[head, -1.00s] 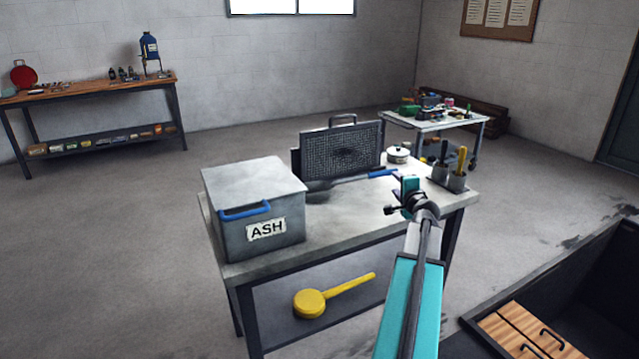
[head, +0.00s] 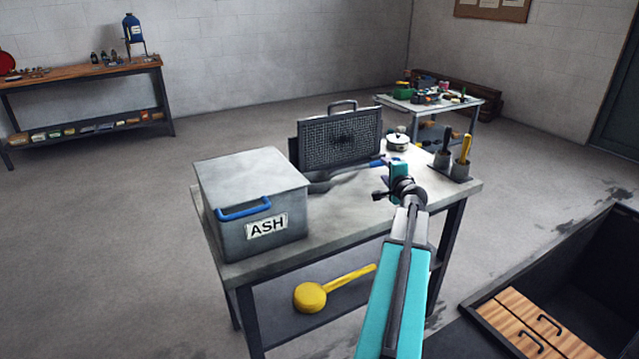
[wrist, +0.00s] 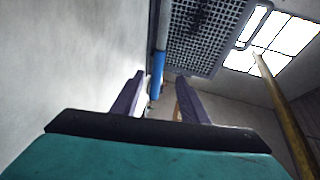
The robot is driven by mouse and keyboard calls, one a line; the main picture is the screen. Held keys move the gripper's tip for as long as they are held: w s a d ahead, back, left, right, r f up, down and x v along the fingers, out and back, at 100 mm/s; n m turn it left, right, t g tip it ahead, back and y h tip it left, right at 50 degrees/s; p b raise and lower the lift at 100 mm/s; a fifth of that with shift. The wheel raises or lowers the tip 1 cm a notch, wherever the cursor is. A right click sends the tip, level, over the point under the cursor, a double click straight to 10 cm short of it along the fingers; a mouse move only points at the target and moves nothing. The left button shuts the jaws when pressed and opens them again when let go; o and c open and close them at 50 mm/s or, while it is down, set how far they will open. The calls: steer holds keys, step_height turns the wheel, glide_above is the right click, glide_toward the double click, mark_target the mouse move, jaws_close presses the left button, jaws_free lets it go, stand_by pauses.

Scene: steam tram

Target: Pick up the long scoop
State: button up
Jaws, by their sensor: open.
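A long dark scoop with a blue handle lies on the grey worktable. Its pan (head: 318,184) is in front of the mesh screen and its handle (head: 377,163) points right. My gripper (head: 384,160) is at the handle end, and its body partly hides that end in the head view. In the wrist view the blue handle (wrist: 157,76) shows between the two purple fingers of my open gripper (wrist: 160,77). I cannot tell whether either finger touches it.
The ash box (head: 250,205) stands at the table's left. A mesh screen (head: 340,138) stands behind the scoop. A white pot (head: 397,142) and tool holders (head: 452,167) stand at the right. A yellow ladle-like tool (head: 312,297) lies on the lower shelf. The table's front middle is clear.

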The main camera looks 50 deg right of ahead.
mark_target(380, 164)
steer(key=shift+x, duration=3.95)
steer(key=shift+d+f, duration=0.1)
steer(key=shift+d, duration=0.05)
steer(key=shift+p+x, duration=0.4)
steer(key=shift+x, duration=2.1)
steer(key=shift+f, duration=0.1)
steer(key=shift+c, duration=0.4)
jaws_close()
